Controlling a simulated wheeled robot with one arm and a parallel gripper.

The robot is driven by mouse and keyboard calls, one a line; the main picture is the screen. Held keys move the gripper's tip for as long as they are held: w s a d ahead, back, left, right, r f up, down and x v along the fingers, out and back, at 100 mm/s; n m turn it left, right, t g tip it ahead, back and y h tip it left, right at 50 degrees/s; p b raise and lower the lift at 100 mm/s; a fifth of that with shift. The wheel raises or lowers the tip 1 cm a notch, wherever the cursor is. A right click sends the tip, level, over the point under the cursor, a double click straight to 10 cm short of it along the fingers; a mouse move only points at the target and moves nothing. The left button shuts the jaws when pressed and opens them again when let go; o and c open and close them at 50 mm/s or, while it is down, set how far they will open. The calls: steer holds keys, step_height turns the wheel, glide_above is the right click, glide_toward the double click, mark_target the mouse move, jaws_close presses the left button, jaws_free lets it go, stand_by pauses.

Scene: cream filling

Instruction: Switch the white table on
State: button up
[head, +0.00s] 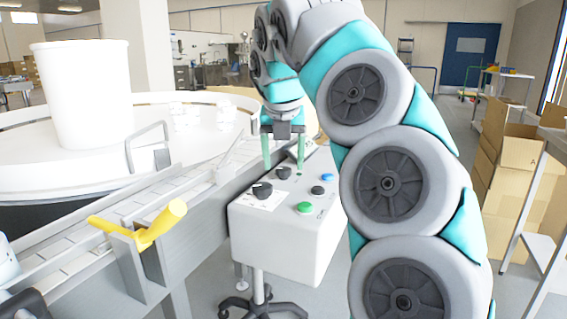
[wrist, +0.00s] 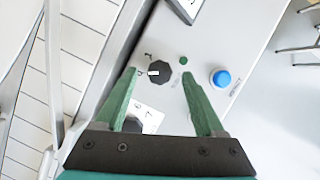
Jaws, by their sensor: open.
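The white round table (head: 60,165) stands at the left in the head view. A grey-white control box (head: 275,240) on a wheeled stand is beside the conveyor. On its top are a far black knob (head: 283,172), a near black knob (head: 262,190), a green button (head: 304,208) and a blue button (head: 327,177). My gripper (head: 283,167) is open, pointing down over the box's far part. In the wrist view the far knob (wrist: 160,72) appears between the green fingertips (wrist: 160,74), untouched as far as I can tell. The near knob (wrist: 130,124) is partly hidden by the gripper.
A conveyor (head: 170,195) with a yellow handle (head: 140,228) runs along the box's left side. A large white container (head: 85,97) stands on the table. Cardboard boxes (head: 510,165) are stacked at the right. A small green lamp (wrist: 183,61) is near the far knob.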

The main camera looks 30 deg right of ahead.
steer(key=shift+w+d+f, duration=0.1)
steer(key=shift+w+f, duration=0.05)
steer(key=shift+f, duration=0.45)
jaws_close()
stand_by(0.3)
